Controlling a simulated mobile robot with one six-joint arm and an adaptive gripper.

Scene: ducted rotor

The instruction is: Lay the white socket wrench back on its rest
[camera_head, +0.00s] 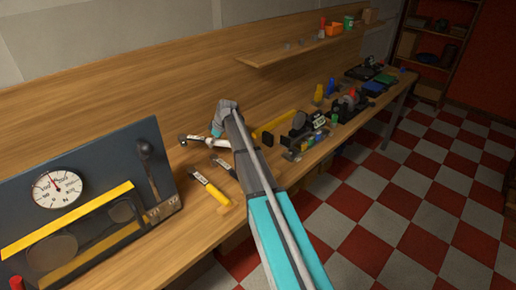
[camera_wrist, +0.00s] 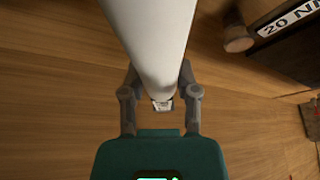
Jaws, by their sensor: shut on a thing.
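My gripper (camera_wrist: 160,85) is shut on the white socket wrench (camera_wrist: 152,35), whose smooth white body fills the top middle of the wrist view. Its narrower lower end sits between the two grey fingers, with a small pale metallic tip below. In the head view my gripper (camera_head: 217,130) hangs over the bench, at the right of a pale tool (camera_head: 199,140) with a dark end; I cannot tell if that is the held wrench. I cannot make out the wrench's rest.
A dark gauge panel (camera_head: 100,150) stands at left, and dark devices (camera_head: 300,125) stand at right. In the wrist view, a dark block labelled "20 N" (camera_wrist: 290,40) is at upper right. Bare wood lies left of my gripper.

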